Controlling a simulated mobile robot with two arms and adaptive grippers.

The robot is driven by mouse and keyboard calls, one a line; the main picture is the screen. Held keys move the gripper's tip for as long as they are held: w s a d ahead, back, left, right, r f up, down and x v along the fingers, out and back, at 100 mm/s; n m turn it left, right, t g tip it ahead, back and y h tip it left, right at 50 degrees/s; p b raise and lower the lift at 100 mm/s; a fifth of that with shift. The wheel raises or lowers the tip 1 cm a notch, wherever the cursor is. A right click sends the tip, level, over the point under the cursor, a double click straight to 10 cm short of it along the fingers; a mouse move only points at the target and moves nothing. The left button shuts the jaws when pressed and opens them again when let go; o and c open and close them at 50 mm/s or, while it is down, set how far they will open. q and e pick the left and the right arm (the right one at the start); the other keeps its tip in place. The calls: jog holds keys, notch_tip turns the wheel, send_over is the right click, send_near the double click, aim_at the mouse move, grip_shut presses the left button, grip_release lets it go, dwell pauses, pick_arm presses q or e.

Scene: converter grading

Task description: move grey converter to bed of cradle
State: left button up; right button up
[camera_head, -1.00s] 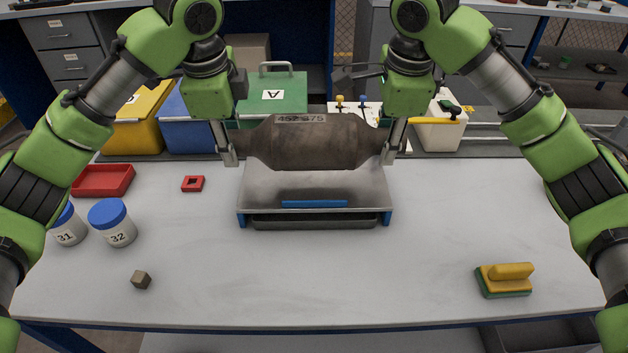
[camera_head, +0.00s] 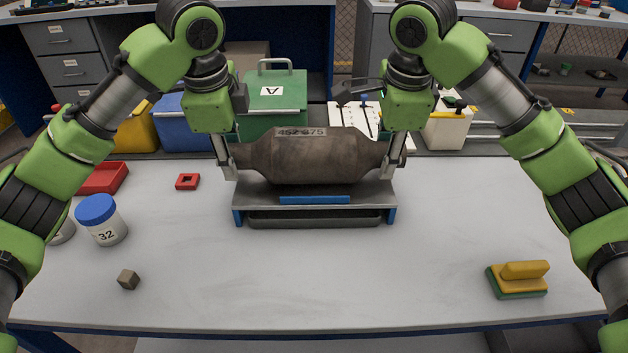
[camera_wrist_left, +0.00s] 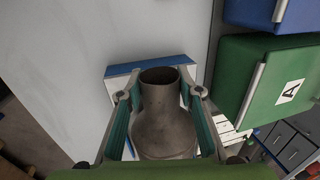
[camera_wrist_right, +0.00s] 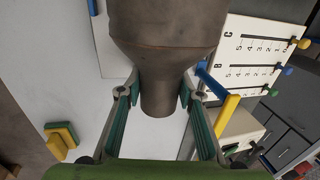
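The grey converter (camera_head: 315,160), brownish-grey with a number stamped on top, lies level, lengthwise left to right, over the cradle (camera_head: 365,197). Its underside is at the cradle's bed; I cannot tell whether it touches. The cradle has a grey metal top, blue ends and a blue front strip. My left gripper (camera_head: 228,168) is around the converter's left neck, its fingers closed against both sides; the neck also shows in the left wrist view (camera_wrist_left: 160,100). My right gripper (camera_head: 392,160) is closed around the right neck, which shows in the right wrist view (camera_wrist_right: 161,95).
A lidded jar marked 32 (camera_head: 102,220), a red tray (camera_head: 103,178), a red square (camera_head: 187,181) and a small brown cube (camera_head: 128,280) are at left. A yellow-green brush (camera_head: 518,279) is at front right. A green box (camera_head: 275,105) stands behind.

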pick_arm(q)
jog(key=shift+o, duration=1.3)
jog(key=shift+s+r, duration=0.1)
pick_arm(e)
jog(key=shift+o, duration=1.3)
jog(key=shift+s+r, duration=0.1)
jog(key=shift+s, duration=0.05)
pick_arm(q)
jog(key=shift+r, duration=0.35)
pick_arm(e)
jog(key=shift+r, duration=0.45)
pick_arm(q)
jog(key=v, duration=1.1)
pick_arm(e)
jog(key=v, duration=1.1)
pick_arm(q)
jog(key=shift+r, duration=0.15)
